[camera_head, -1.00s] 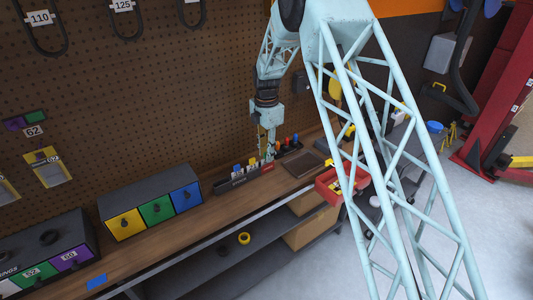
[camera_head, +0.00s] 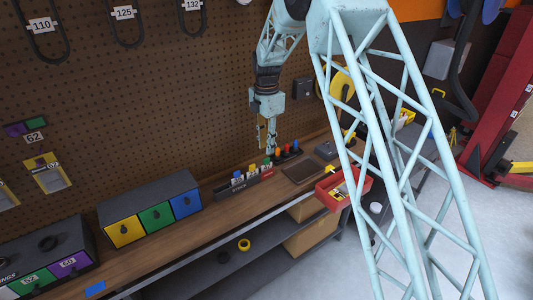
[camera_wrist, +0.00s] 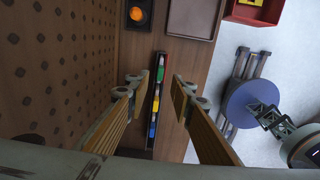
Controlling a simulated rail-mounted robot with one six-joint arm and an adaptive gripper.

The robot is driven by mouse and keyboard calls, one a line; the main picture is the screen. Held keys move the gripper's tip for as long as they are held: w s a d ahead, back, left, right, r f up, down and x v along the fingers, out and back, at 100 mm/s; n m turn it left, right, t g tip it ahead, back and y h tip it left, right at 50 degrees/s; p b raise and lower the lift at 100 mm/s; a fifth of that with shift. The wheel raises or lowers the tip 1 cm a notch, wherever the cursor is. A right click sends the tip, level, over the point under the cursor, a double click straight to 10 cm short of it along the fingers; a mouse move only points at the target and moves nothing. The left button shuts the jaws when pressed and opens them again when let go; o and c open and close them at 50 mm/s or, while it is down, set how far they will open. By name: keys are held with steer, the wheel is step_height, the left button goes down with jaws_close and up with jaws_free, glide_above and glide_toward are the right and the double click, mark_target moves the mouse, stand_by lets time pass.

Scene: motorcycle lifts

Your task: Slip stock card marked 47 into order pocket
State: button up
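My gripper (camera_wrist: 158,92) is open and empty, pointing down above the dark card rack. In the head view, my gripper (camera_head: 268,146) hangs above the right part of the rack, in front of the pegboard. The rack (camera_head: 248,190) stands on the wooden bench and holds several upright cards (camera_head: 238,176). In the wrist view, green, yellow and blue card tops (camera_wrist: 155,102) show in a row between the fingers. I cannot read any card's number, so I cannot tell which is 47. A yellow-framed pocket (camera_head: 48,174) hangs on the pegboard at left; I cannot tell whether it is the order pocket.
A box with yellow, green and blue drawers (camera_head: 150,207) stands left of the rack. A dark tray (camera_head: 301,172), a holder with coloured knobs (camera_head: 287,154) and a red bin (camera_head: 341,190) are to the right. The pegboard (camera_wrist: 55,70) is close on the left.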

steer(key=shift+r, duration=2.4)
steer(key=s+d+r+m+t+b, duration=0.1)
steer(key=s+d+r+m, duration=0.2)
steer(key=s+d+r, duration=0.4)
steer(key=s+d+r+m+b, duration=0.1)
steer(key=s+d+r+m, duration=0.3)
steer(key=r, duration=0.5)
steer(key=s+d+r+m+t+b, duration=0.1)
steer(key=s+d+r+m, duration=0.25)
steer(key=s, duration=0.45)
steer(key=s+d+r+m+b, duration=0.1)
steer(key=s+d+r+m, duration=0.2)
steer(key=s, duration=0.5)
steer(key=s+d+f+m+b, duration=0.1)
steer(key=s+m, duration=0.3)
steer(key=s, duration=0.8)
steer(key=s+d+f+m+t+b, duration=0.1)
steer(key=s+d+m, duration=0.3)
steer(key=s, duration=0.8)
steer(key=s+d+f+m+t+b, duration=0.1)
steer(key=s+d+m+b, duration=0.1)
steer(key=s, duration=0.9)
steer(key=shift+s+d+f+m, duration=0.15)
steer(key=shift+s+d+m, duration=0.25)
steer(key=shift+d+m, duration=0.5)
